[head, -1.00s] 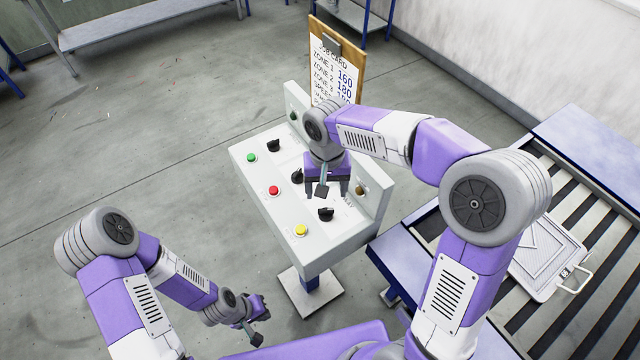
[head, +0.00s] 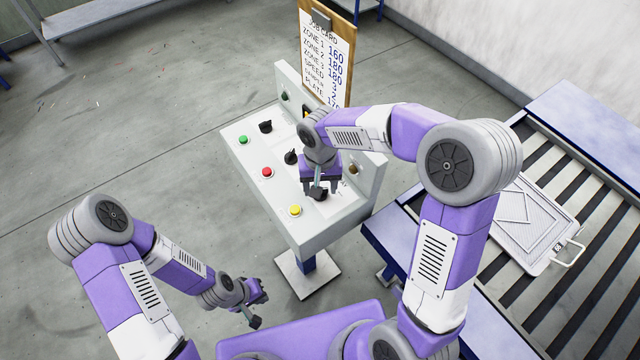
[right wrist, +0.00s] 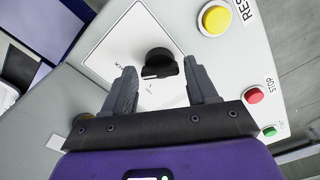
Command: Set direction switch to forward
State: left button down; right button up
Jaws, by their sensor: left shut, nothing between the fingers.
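A pale control panel (head: 275,198) on a post carries three black rotary knobs: a far one (head: 265,127), a middle one (head: 291,157) and a near one (head: 319,196). In the right wrist view, the open fingers of my right gripper (right wrist: 160,76) stand either side of that knob (right wrist: 158,63), with gaps on both sides. A white mark shows on the knob. My left gripper (head: 257,317) is shut and empty, low and away from the panel.
Green (head: 243,140), red (head: 267,172) and yellow (head: 295,210) buttons line the panel's left side. A job card board (head: 327,55) stands behind. A roller conveyor (head: 555,190) with a metal plate (head: 530,225) is at the right. Floor left of the panel is clear.

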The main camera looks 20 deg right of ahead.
jog(key=c, duration=0.7)
jog(key=shift+c, duration=0.2)
jog(key=shift+n, duration=0.3)
jog(key=n+p, duration=0.1)
jog(key=n, duration=0.4)
jog(key=shift+r, duration=0.1)
jog(key=n+p, duration=0.1)
jog(key=n, duration=0.5)
jog(key=shift+n+p, duration=0.3)
jog(key=o, duration=1.1)
jog(key=shift+c, duration=0.2)
